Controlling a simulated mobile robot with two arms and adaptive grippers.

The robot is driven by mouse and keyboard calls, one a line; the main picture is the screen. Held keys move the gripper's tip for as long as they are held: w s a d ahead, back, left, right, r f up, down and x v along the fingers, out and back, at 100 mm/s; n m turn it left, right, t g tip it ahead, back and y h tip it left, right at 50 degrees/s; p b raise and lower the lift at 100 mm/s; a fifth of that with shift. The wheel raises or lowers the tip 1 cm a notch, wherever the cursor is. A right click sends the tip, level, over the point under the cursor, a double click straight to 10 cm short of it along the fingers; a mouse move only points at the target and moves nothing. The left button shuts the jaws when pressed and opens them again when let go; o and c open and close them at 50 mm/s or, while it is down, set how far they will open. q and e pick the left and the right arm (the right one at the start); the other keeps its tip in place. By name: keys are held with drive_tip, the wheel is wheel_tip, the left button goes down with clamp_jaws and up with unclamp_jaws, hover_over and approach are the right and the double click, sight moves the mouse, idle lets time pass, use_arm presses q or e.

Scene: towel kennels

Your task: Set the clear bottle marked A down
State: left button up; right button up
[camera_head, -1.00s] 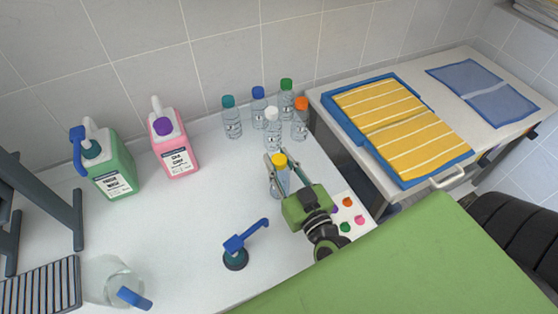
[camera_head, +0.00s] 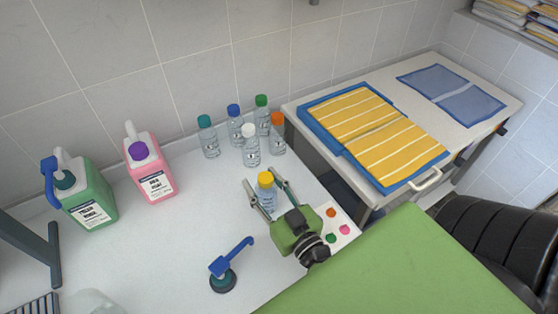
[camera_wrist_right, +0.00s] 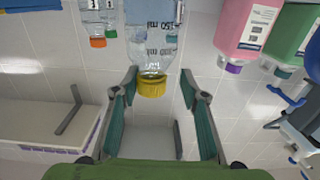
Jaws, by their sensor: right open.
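The clear bottle with the yellow cap (camera_head: 266,189) stands upright on the white worktop (camera_head: 180,235). My right gripper (camera_head: 266,190) is open around it, with a finger apart on each side. In the right wrist view the picture is upside down. Printing shows on the bottle, but I cannot read a letter A. My left gripper is not in view.
Several capped clear bottles (camera_head: 250,147) stand behind it. A pink jug (camera_head: 152,172) and a green jug (camera_head: 90,200) stand at left. A blue-handled pump top (camera_head: 223,280) lies in front. A spotted card (camera_head: 340,232) is beside my right gripper. Folded yellow towels (camera_head: 375,130) lie at right.

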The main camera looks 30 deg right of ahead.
drive_tip(key=s+b, duration=0.1)
drive_tip(key=s, duration=0.9)
drive_tip(key=shift+a+b, duration=0.25)
drive_tip(key=shift+b, duration=0.15)
